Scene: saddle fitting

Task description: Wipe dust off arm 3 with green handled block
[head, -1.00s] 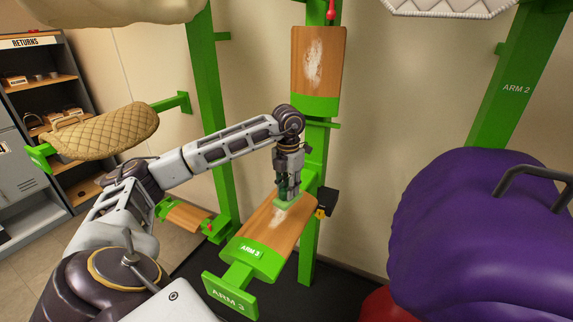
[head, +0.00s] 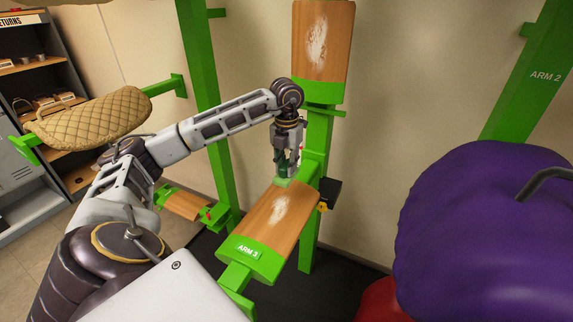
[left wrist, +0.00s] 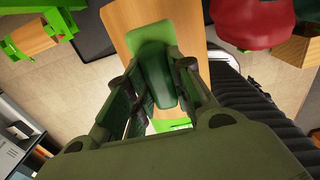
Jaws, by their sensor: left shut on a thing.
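Arm 3 (head: 262,225) is a wooden board with a green labelled end, reaching out from a green post. A white dust patch (head: 280,208) lies on the middle of its top. My left gripper (head: 285,172) is over the board's far end, shut on the green handled block (head: 283,182). In the left wrist view the block (left wrist: 158,75) shows between the fingers, with the wooden board (left wrist: 120,18) behind it. The block's underside is hidden, so I cannot tell whether it touches the board. My right gripper is not in view.
A purple padded saddle (head: 490,230) fills the right side. A tan quilted pad (head: 95,122) sits on a green arm at left. Another dusty board (head: 322,45) stands upright on the post above. A black box (head: 329,191) is beside arm 3's far end.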

